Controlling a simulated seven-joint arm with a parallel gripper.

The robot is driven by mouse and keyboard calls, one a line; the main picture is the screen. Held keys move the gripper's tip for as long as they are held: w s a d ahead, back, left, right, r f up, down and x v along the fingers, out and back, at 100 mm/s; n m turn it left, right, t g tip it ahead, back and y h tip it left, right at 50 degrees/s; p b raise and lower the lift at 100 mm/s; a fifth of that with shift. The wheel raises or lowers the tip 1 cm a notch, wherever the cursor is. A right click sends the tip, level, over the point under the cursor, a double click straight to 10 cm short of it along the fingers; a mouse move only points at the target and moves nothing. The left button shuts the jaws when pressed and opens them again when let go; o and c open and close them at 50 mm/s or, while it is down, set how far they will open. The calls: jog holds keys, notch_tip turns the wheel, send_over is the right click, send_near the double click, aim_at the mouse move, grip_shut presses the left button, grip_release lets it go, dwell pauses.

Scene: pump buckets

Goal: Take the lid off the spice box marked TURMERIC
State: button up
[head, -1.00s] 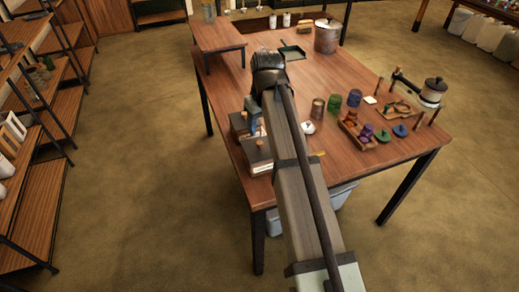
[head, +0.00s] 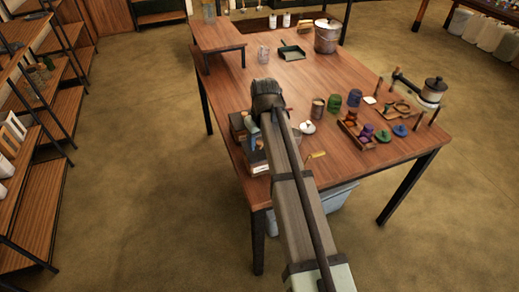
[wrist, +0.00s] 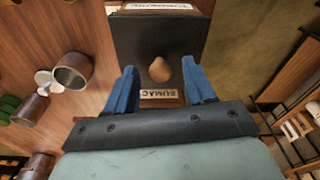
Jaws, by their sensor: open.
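In the wrist view a box with a dark square lid (wrist: 183,40) and a round wooden knob (wrist: 159,69) carries a label reading SUMAC (wrist: 159,94). My gripper (wrist: 159,66) is open, its blue fingers on either side of the knob in the picture; I cannot tell how high above the lid they are. A second box, with a label too cut off to read surely (wrist: 155,6), shows at the top edge. In the head view two lidded boxes stand at the table's left edge, the farther box (head: 237,122) partly hidden by my gripper and the nearer box (head: 259,168). No TURMERIC label is clearly readable.
A metal cup (head: 318,108), green cups (head: 334,103) and a small tray (head: 356,130) stand right of my arm on the wooden table (head: 330,72). A dustpan (head: 291,52) and metal pot (head: 327,38) are at the back. A shelf stands left, beyond the floor.

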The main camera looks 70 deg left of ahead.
jog(key=shift+c, duration=0.3)
grip_shut()
jog(key=shift+r, duration=0.1)
